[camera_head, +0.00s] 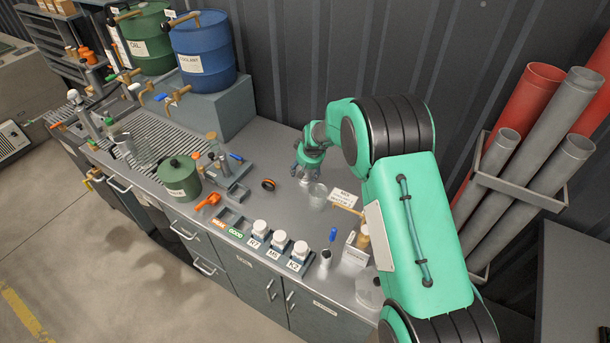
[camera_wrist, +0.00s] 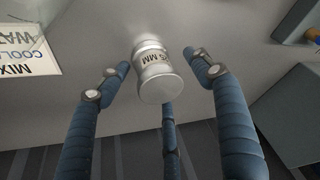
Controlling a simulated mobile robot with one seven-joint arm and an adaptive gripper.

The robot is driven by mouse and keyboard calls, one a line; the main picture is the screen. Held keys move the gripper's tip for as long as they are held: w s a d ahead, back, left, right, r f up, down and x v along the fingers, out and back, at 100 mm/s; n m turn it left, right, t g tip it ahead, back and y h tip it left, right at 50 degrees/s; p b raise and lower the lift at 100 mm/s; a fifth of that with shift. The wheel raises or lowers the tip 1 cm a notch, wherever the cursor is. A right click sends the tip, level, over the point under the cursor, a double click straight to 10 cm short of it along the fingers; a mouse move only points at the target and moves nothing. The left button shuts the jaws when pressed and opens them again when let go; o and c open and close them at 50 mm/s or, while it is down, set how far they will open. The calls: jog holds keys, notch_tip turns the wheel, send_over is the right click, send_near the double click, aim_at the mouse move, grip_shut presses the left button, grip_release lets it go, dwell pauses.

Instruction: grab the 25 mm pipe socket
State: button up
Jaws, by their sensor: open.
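The 25 mm pipe socket (camera_wrist: 154,70) is a short pale metallic cylinder with a label partly reading "MM", upside down in the wrist view. My gripper (camera_wrist: 157,68) is open, with one blue finger to its left, one to its right and a third behind its lower end. Gaps show between the socket and the left and right fingertips. Whether the third finger touches it I cannot tell. In the head view, my gripper (camera_head: 308,165) is low over the steel worktop near the back wall, and the socket is not clearly distinguishable there.
A clear beaker (camera_head: 317,196) and a mixing sign (camera_head: 343,198) stand close to my gripper. The sign (camera_wrist: 27,52) also shows in the wrist view. An orange-black round item (camera_head: 268,184) lies to the left. A blue drum (camera_head: 202,52) stands at back left; grey pipes (camera_head: 533,170) at right.

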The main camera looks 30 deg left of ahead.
dwell(0.4)
jog(key=c, duration=1.3)
jog(key=shift+r, duration=0.15)
jog(key=shift+r, duration=4.9)
